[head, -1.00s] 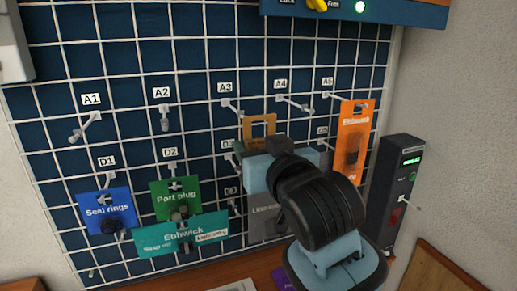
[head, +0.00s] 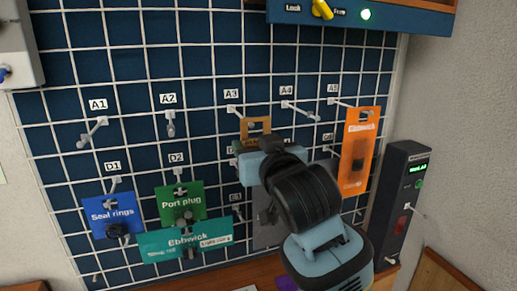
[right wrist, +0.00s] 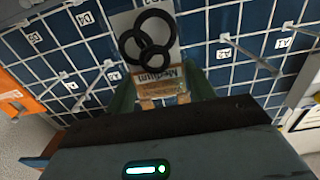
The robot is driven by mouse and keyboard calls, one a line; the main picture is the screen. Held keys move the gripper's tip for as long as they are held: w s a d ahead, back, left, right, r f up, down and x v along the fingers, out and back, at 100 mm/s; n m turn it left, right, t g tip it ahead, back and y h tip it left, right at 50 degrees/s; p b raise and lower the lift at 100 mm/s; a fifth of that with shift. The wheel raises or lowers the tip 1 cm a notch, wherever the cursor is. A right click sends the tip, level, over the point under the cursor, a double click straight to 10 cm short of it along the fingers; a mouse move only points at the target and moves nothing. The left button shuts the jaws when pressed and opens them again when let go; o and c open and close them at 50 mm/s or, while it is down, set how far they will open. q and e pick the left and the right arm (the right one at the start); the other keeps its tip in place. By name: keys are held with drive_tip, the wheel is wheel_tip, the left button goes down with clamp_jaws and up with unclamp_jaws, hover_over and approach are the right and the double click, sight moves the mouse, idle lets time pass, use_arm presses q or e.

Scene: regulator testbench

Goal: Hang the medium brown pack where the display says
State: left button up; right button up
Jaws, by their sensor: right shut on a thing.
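My right gripper (head: 258,150) is shut on the medium brown pack (head: 256,127), held in front of the pegboard grid below labels A3 and A4. In the right wrist view the brown label reading "Medium" (right wrist: 158,78) shows between the fingers (right wrist: 162,100). Black rings on a pale card show beside it; I cannot tell whether they belong to this pack. The A3 hook (head: 237,112) and A4 hook (head: 302,109) look empty. The black display unit (head: 402,200) at the right has green text too small to read surely. My left gripper is out of view.
An orange pack (head: 357,150) hangs under A5. Blue (head: 112,213), green (head: 181,202) and teal (head: 185,240) packs hang at the lower left. A grey pack (head: 266,233) is partly hidden behind my right gripper. The A1 hook (head: 92,132) and A2 hook (head: 170,124) look empty.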

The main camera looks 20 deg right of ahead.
drive_tip(key=shift+w+f, duration=0.1)
drive_tip(key=shift+w, duration=1.65)
drive_tip(key=shift+w+a+f, duration=0.1)
drive_tip(key=shift+w+f, duration=0.25)
drive_tip(key=shift+w, duration=0.3)
drive_tip(key=o, duration=1.2)
drive_tip(key=shift+c, duration=0.2)
drive_tip(key=s, duration=0.7)
drive_tip(key=shift+s, duration=0.4)
